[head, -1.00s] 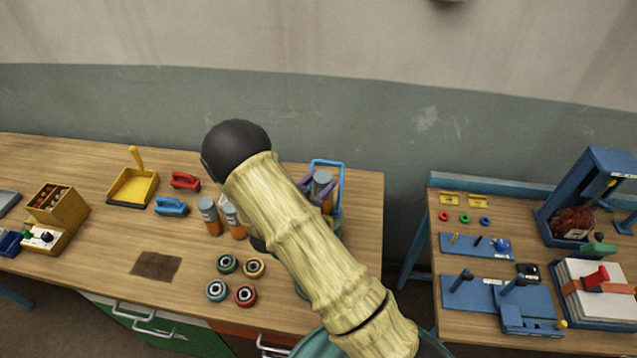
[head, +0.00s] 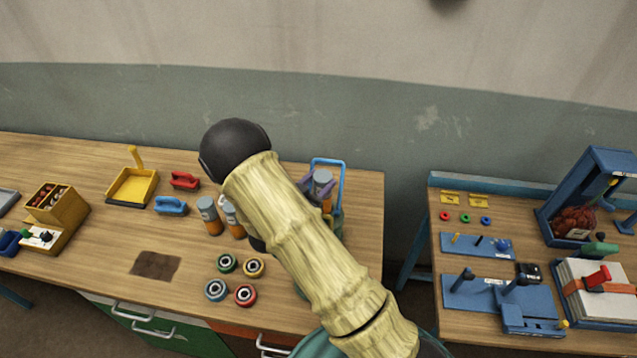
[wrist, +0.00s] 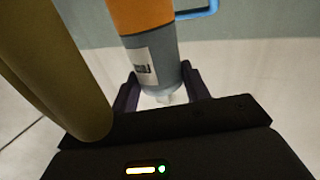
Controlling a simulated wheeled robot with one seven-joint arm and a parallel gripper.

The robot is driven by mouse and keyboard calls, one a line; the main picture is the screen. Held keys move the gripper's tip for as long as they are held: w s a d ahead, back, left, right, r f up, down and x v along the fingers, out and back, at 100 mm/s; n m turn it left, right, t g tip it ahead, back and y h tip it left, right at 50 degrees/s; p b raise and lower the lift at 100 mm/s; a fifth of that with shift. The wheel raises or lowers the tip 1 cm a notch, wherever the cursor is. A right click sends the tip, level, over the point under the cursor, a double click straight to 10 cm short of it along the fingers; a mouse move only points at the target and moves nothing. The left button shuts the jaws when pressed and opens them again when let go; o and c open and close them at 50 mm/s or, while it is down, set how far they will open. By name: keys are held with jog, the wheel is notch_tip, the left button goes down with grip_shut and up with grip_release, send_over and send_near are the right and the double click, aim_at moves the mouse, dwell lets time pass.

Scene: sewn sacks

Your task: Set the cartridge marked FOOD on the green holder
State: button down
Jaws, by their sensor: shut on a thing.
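My gripper (wrist: 160,85) is shut on a grey-and-orange cartridge (wrist: 150,50), one dark finger on each side of its grey part. The cartridge has a white label; its lettering is too blurred to read surely. In the head view the held cartridge (head: 322,178) shows its grey end up beside a blue handle frame, partly hidden by my arm. The green holder (head: 227,263) is a round ring on the wooden table, left of my arm and empty.
Yellow (head: 254,268), blue (head: 216,290) and red (head: 245,295) holders stand beside the green one. Two more cartridges (head: 207,215) stand behind them, one partly hidden by my arm. The blue handle frame (head: 328,163) stands close to my gripper. A dark patch (head: 156,265) lies left.

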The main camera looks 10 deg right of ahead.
jog(key=shift+f+b, duration=0.45)
dwell(0.4)
jog(key=c, duration=1)
grip_release()
jog(key=shift+v, duration=2.7)
jog(key=shift+b+v, duration=0.4)
jog(key=shift+v, duration=2.45)
jog(key=shift+d, duration=0.1)
